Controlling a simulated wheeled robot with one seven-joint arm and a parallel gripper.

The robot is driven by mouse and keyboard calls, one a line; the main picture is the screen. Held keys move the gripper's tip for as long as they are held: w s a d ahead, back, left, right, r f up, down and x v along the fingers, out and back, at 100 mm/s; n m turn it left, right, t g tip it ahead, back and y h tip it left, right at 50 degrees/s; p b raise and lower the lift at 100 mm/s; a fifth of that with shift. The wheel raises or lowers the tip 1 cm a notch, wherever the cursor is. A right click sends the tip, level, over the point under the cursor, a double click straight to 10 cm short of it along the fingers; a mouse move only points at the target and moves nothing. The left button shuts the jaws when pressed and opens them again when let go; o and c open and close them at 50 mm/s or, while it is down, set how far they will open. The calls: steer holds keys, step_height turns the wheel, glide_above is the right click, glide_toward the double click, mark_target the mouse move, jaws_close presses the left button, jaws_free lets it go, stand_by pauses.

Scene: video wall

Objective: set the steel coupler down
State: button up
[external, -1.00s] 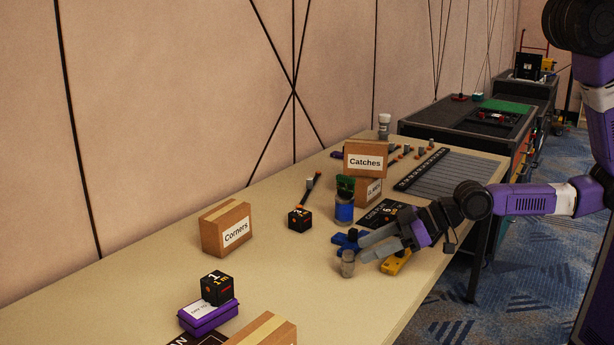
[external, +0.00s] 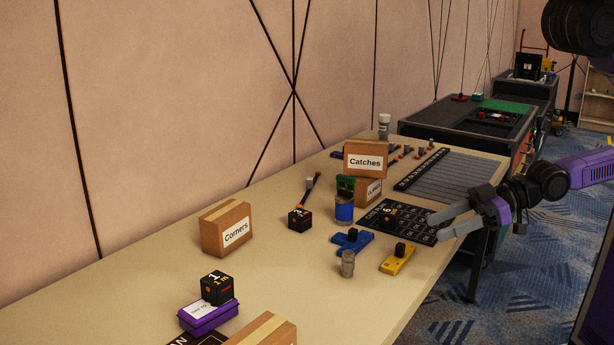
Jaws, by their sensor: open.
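The steel coupler, a small grey cylinder (external: 347,264), stands upright on the beige table (external: 300,300), just in front of a blue block-like piece (external: 352,241) and left of a yellow one (external: 397,259). My gripper (external: 436,227) is open and empty. It is right of the coupler and apart from it, near the table's right edge, over or beside a black printed mat (external: 425,233). The gripper hides part of the mat's right side.
A blue can (external: 344,208), a black cube (external: 299,219) and stacked boxes, the upper one marked Catches (external: 366,160), stand behind the coupler. A Corners box (external: 227,229) and a purple case (external: 208,316) are to the left. Table between them and the coupler is clear.

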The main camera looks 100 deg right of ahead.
steer(key=s+a+r+n+t+y, duration=0.1)
steer(key=s+a+r, duration=0.4)
steer(key=r, duration=0.3)
steer(key=shift+s, duration=0.6)
steer(key=shift+a+f, duration=0.1)
stand_by(0.3)
